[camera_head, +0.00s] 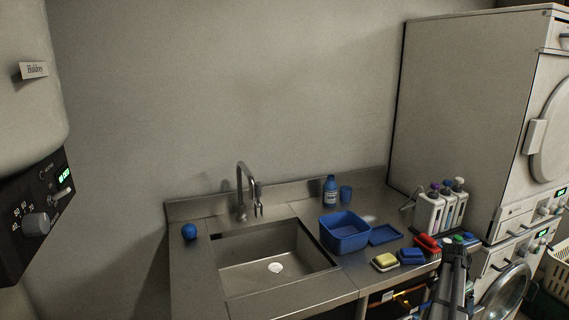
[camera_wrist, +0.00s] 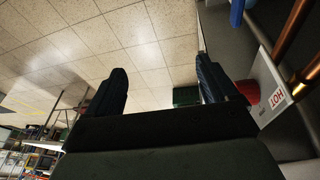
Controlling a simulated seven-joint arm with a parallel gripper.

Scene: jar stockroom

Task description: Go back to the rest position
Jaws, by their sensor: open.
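My gripper (camera_wrist: 160,85) shows in the wrist view with its two dark fingers spread well apart. In the head view I cannot clearly make out the gripper.
In the head view a steel sink (camera_head: 255,262) with a tap (camera_head: 241,190) is set in the counter. A blue tub (camera_head: 344,232), blue bottle (camera_head: 330,190) and blue cup (camera_head: 346,194) stand right of it. Stacked machines (camera_head: 480,110) stand at right. A sign reading HOT (camera_wrist: 272,88) shows beside copper pipes.

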